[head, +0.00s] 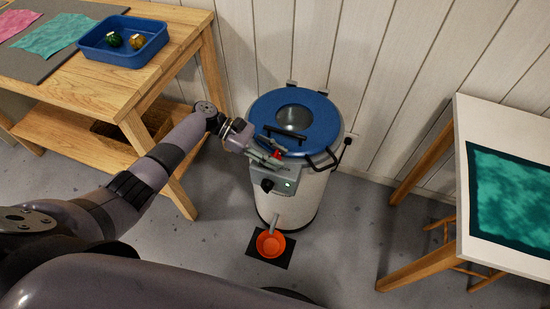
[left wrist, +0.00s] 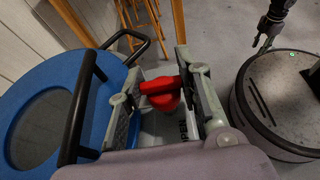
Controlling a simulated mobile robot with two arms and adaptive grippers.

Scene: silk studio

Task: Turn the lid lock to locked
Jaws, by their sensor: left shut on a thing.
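The steamer (head: 295,195) is a white drum with a round blue lid (head: 265,105) that has a window and a black bar handle. The lid lock is a small red lever (head: 277,153) at the lid's front edge, above a grey control box. My left gripper (head: 272,157) is at the lock. In the left wrist view, the red lock (left wrist: 162,92) sits between the two fingers of my left gripper (left wrist: 160,95), which are shut on it. The fingers partly hide the lock's base. My right gripper (left wrist: 265,35) shows small at the top right, its opening unclear.
A wooden table with a blue tray (head: 125,55) is at left. A white-topped table with teal cloth (head: 515,190) is at right. Black side handles stick out from the drum.

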